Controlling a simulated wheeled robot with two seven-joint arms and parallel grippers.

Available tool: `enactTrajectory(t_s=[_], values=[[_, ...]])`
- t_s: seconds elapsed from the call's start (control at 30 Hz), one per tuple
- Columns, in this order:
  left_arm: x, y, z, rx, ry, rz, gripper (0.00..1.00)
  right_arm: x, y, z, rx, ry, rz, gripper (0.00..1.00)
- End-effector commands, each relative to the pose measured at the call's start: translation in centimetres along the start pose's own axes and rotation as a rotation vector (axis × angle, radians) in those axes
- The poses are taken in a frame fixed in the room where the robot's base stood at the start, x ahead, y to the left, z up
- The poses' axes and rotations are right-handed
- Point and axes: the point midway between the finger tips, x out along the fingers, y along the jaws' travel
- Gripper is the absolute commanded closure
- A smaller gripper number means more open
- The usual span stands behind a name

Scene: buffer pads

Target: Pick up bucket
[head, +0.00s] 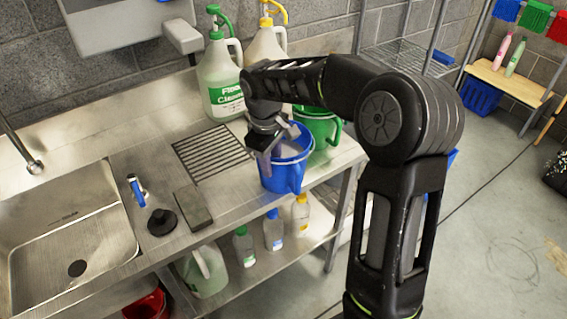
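A blue bucket (284,178) stands upright near the right front edge of the steel counter. A green bucket (325,128) stands just behind it to the right. My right gripper (278,143) reaches down over the blue bucket's left rear rim, with its fingers close to or at the rim. My wrist and the viewing angle partly hide the fingers, so I cannot tell whether they grip the rim. A red bucket (146,306) shows low at the bottom left, under the counter. My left gripper is not in view.
A steel sink (75,238) fills the counter's left side. Two large jugs, one green-labelled (221,85) and one yellow-capped (265,45), stand behind. A black plunger-like tool (162,221) and a grey block (193,206) lie in front. Several bottles stand on the lower shelf.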

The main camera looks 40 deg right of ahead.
Motion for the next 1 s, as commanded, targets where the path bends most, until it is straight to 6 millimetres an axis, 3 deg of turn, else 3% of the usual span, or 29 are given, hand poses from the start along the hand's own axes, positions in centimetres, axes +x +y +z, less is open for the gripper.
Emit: enactTrajectory(t_s=[0.23, 0.6, 1.0], values=[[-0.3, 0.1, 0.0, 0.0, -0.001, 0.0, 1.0, 0.5, 0.0, 0.0, 0.0, -0.002, -0.001, 0.7], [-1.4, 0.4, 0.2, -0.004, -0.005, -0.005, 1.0, 5.0, 0.1, -0.2, 0.0, 0.0, -0.001, 0.7], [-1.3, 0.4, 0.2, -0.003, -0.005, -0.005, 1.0, 5.2, 0.1, -0.3, 0.0, 0.001, 0.0, 0.7]])
